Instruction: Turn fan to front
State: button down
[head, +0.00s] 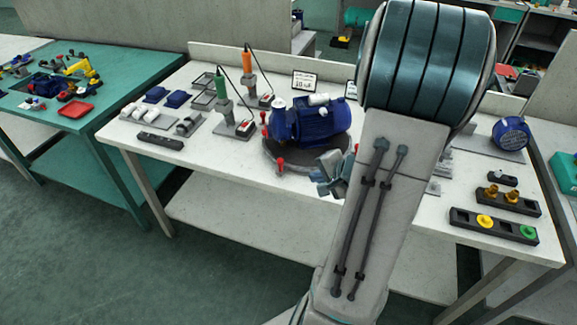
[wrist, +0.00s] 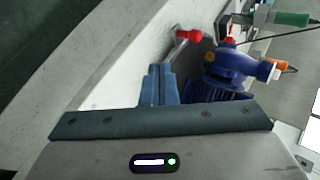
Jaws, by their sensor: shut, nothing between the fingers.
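A blue motor-and-pump unit (head: 312,122) lies on a dark round turntable (head: 285,168) at the front middle of the table. Its rounded pump end points left and its finned body runs right; I cannot clearly make out the fan itself. Red-knobbed pegs stand around the turntable rim, one at the front (head: 280,163). My gripper (head: 322,176) is at the turntable's front right, partly hidden by my arm. In the wrist view its blue-grey fingers (wrist: 160,72) are together and empty, below a red peg (wrist: 187,36), with the blue unit (wrist: 230,66) to their right.
A green (head: 222,88) and an orange (head: 247,62) hand tool stand left of and behind the turntable. Grey and blue parts (head: 175,98) lie further left. Black blocks with brass, yellow and green pieces (head: 494,226) lie at right. The table's front edge strip is clear.

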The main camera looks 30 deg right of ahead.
aim_at(283, 172)
jog(key=x, duration=0.9)
jog(key=w, duration=0.3)
jog(key=shift+w+a+f+p, duration=0.1)
jog(key=shift+a+p, duration=0.25)
jog(key=shift+a, duration=0.05)
jog(key=shift+w+a+f, duration=0.1)
jog(key=shift+w+a, duration=0.05)
jog(key=shift+w, duration=0.4)
